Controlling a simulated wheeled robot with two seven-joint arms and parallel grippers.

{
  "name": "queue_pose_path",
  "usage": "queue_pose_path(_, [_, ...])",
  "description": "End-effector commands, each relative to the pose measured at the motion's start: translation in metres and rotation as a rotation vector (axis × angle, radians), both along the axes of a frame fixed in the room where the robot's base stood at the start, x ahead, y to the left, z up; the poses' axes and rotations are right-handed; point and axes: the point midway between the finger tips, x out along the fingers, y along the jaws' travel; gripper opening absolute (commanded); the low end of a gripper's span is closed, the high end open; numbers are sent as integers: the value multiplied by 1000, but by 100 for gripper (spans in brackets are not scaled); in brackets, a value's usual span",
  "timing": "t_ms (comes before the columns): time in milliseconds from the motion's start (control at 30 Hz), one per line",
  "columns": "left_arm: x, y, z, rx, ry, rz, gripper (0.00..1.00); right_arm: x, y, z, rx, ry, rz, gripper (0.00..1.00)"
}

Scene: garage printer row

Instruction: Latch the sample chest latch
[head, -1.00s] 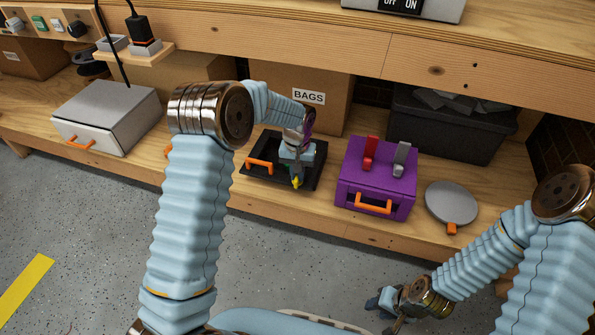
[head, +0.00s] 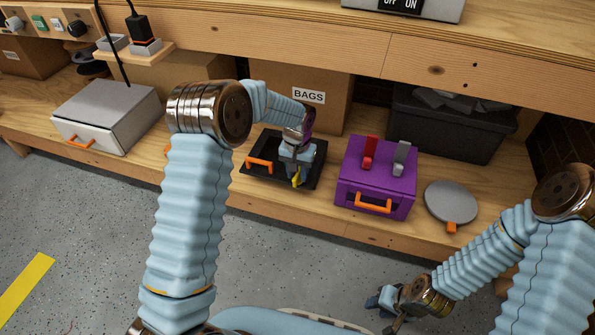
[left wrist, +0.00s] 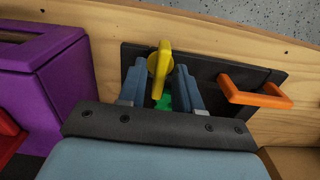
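A low black chest (head: 258,178) with an orange handle (head: 261,164) sits on the lower shelf. In the left wrist view its black top (left wrist: 215,66) carries a yellow latch lever (left wrist: 161,66) with a green patch (left wrist: 168,102) beside it. My left gripper (head: 297,170) is over the chest. Its two fingers (left wrist: 161,82) are apart, one on each side of the yellow lever, with gaps visible; firm contact cannot be seen. In the head view the gripper hides part of the lever. My right gripper (head: 388,306) hangs low in front of the shelf, small and partly hidden.
A purple box (head: 377,178) with red and grey levers stands right of the chest. A grey round disc (head: 450,203) lies farther right. A white box (head: 108,118) stands at the left. A cardboard box (head: 305,98) stands behind, under the upper bench (head: 300,38).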

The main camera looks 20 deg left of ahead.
Motion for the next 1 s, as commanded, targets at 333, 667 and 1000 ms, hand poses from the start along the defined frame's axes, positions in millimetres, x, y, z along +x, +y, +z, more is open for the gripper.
queue_pose_path(333, [1,0,4,0,-2,1,38,0,0,1,0,0,0,38])
queue_pose_path(667, [1,0,59,0,-3,0,38,0,-1,8,-2,-1,-1,38])
queue_pose_path(1000, [0,0,75,0,0,0,38,0,-1,9,-2,-2,-2,38])
